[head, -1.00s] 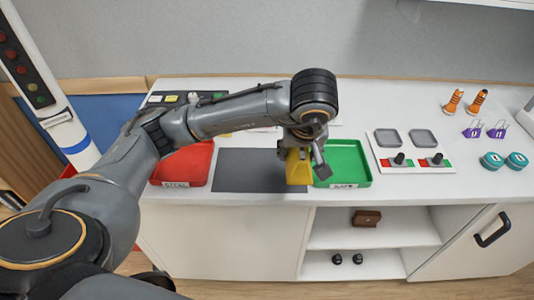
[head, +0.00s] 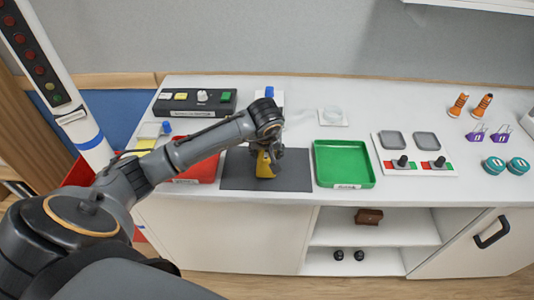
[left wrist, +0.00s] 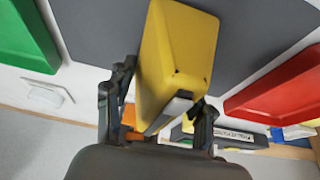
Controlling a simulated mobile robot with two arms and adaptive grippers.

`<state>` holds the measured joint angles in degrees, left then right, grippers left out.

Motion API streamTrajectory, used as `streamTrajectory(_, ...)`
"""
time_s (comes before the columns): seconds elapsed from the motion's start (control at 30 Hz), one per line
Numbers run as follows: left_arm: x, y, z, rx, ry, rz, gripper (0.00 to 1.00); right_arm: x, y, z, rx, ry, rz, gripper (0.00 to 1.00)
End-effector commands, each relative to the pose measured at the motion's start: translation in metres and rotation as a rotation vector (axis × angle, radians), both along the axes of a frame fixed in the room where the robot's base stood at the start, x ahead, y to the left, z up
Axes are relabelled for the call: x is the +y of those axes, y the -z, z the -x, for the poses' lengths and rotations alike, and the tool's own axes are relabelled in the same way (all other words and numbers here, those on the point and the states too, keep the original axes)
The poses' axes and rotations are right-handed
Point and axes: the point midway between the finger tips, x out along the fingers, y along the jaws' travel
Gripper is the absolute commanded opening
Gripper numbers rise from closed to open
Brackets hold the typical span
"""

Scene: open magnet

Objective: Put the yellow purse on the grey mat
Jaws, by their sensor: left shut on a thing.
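The yellow purse (head: 265,165) is between the fingers of my left gripper (head: 268,154), over the middle of the grey mat (head: 236,178). In the left wrist view the purse (left wrist: 182,55) shows large and tilted, held by the left gripper (left wrist: 160,115), with the grey mat (left wrist: 250,35) behind it. I cannot tell whether the purse touches the mat. My right gripper is not in view.
A green tray (head: 343,183) lies right of the mat and a red tray (head: 207,170) left of it, partly behind my arm. A black button panel (head: 195,109) stands behind. A switch board (head: 440,165) is further right.

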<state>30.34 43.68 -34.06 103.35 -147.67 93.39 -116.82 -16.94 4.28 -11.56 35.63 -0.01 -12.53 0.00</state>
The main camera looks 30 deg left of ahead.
Motion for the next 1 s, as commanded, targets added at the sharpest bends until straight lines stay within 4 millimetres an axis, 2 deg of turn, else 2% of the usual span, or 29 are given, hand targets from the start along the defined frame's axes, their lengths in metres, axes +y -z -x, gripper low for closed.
streamTrajectory(0.03,-0.001,0.004,0.002,0.006,0.001,0.003,0.18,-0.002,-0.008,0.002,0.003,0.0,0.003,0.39)
streamTrajectory(0.1,-0.002,0.011,0.001,0.002,0.001,0.004,0.18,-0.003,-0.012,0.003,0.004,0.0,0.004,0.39)
streamTrajectory(0.5,0.0,0.021,0.0,-0.002,0.001,-0.001,0.18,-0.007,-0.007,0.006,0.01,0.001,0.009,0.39)
streamTrajectory(0.53,-0.001,0.02,0.0,-0.001,0.001,-0.001,0.58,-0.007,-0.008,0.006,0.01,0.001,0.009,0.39)
streamTrajectory(0.63,-0.001,0.019,0.0,0.0,0.001,0.0,0.77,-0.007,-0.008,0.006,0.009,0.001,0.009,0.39)
streamTrajectory(1.0,-0.001,0.017,0.0,0.001,0.001,0.001,0.77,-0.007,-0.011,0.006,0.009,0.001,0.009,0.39)
